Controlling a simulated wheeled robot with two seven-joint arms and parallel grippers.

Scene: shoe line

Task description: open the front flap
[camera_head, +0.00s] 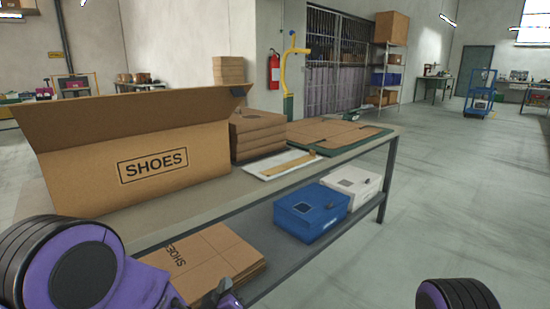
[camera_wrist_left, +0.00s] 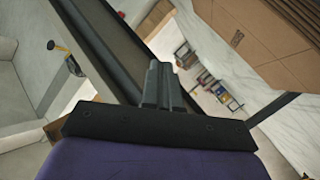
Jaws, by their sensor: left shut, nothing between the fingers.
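A large brown cardboard box (camera_head: 75,180) printed SHOES stands on the table at the left in the head view. Its front flap (camera_head: 130,113) stands up from the top edge of the printed face and seems to lean outward. The box's inside is hidden behind it. My left gripper (camera_head: 225,298) is low at the bottom edge of the head view, below the tabletop and in front of the lower shelf, apart from the box. In the left wrist view its fingers (camera_wrist_left: 160,84) are together and empty. My right gripper is out of view.
The table (camera_head: 330,160) also carries stacked brown boxes (camera_head: 255,135), a white tray (camera_head: 283,165) and flat cardboard on a green mat (camera_head: 340,133). Its lower shelf holds flat printed cardboard (camera_head: 215,258), a blue box (camera_head: 310,212) and a white box (camera_head: 350,185). The floor at right is clear.

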